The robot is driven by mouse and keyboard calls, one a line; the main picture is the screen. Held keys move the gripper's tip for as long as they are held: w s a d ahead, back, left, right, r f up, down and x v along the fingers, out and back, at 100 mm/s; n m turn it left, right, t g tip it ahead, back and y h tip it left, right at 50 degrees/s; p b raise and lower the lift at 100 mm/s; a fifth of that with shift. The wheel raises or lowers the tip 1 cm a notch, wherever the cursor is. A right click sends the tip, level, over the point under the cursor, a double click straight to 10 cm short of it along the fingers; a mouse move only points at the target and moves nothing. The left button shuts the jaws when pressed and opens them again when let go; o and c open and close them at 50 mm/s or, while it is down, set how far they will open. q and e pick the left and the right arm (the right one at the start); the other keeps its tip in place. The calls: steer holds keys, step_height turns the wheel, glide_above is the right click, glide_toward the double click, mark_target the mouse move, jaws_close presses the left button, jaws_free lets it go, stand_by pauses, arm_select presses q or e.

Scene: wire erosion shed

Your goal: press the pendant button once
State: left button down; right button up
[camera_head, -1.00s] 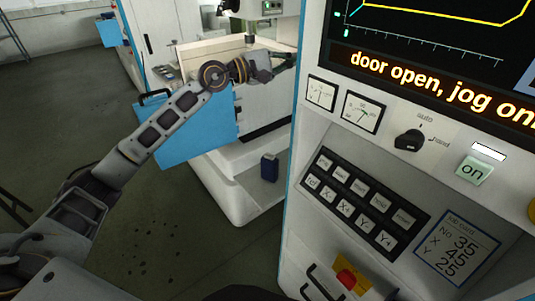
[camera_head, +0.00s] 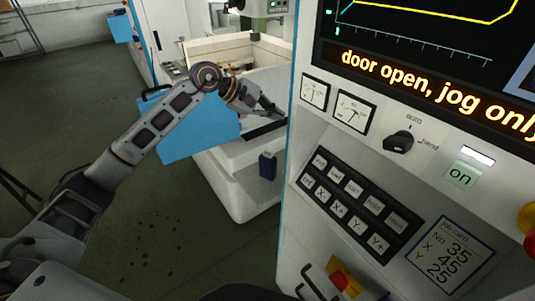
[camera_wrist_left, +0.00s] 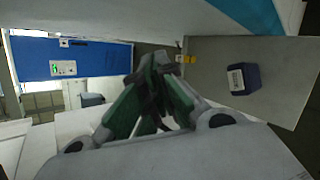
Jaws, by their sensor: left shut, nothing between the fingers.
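No hanging pendant can be picked out for certain. The control panel on the right in the head view carries a dark keypad (camera_head: 358,205) with several pale keys, a pale green "on" button (camera_head: 462,175) and a black rotary knob (camera_head: 398,142). A red button on a yellow block (camera_head: 341,281) shows low on the panel. My left gripper (camera_head: 270,108) is left of the panel, in front of the machine's open work area, apart from these controls. Its green-padded fingers meet, empty, in the left wrist view (camera_wrist_left: 160,62). My right gripper is out of view.
A blue door (camera_head: 185,128) stands open beside the white machine. The display strip reads "door open, jog only". The floor at left is mostly clear.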

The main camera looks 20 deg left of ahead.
arm_select(q)
steer(key=shift+s+a+f+n+g+y, duration=0.2)
steer(key=shift+s+a+f+n+g, duration=0.1)
steer(key=shift+s+f, duration=0.25)
steer(key=shift+s+a+f+n+g+y, duration=0.2)
steer(key=shift+s+f+n+g, duration=0.15)
steer(key=shift+f, duration=0.2)
steer(key=shift+f, duration=0.1)
